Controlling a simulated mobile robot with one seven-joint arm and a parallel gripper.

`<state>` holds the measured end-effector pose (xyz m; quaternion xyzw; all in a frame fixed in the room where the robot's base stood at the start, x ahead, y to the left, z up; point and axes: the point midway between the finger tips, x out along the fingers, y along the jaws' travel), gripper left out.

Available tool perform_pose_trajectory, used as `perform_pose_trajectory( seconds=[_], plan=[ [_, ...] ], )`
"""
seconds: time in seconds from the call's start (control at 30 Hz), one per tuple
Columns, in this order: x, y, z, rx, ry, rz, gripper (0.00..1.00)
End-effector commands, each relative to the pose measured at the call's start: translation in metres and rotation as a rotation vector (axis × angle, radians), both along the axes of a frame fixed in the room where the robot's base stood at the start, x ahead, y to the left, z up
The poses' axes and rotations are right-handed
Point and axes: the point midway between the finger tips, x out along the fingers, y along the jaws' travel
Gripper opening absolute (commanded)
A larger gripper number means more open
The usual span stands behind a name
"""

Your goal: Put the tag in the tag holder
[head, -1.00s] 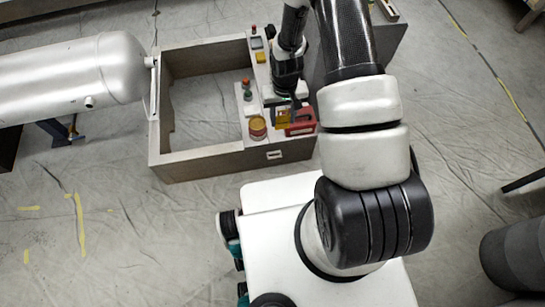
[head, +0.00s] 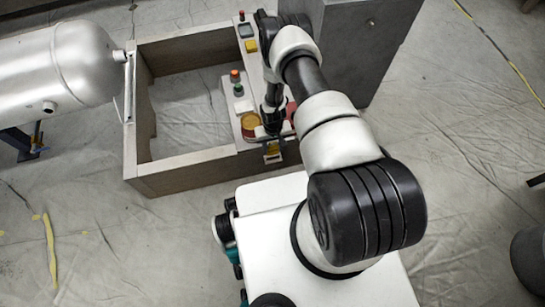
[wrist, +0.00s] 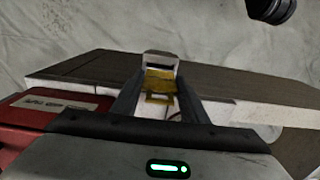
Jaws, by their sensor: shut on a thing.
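The tag (wrist: 158,80) is a small yellow plate between my gripper's two dark fingers in the wrist view. My gripper (wrist: 157,98) is shut on it. A small pale holder-like piece (wrist: 161,57) shows just beyond the tag, at the edge of the grey frame; I take it to be the tag holder. Whether the tag touches it or sits in it I cannot tell. In the head view my gripper (head: 272,150) is at the front wall of the frame, and it hides most of the holder and tag there.
The grey rectangular frame (head: 200,178) stands on the sheeted floor, with a red box (wrist: 35,120) on its right side. A silver tank (head: 70,70) lies at left, and a grey panel (head: 375,50) stands behind.

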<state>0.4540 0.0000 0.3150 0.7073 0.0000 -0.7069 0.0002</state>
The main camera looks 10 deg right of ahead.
Motion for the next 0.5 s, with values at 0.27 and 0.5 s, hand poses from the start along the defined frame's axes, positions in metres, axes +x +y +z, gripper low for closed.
perform_pose_trajectory(
  seconds=[0.27, 0.5],
  plan=[
    [0.0, 0.0, -0.032, 0.0, 0.0, -0.001, 0.19],
    [0.0, 0.0, -0.064, 0.0, 0.0, -0.001, 0.19]
  ],
)
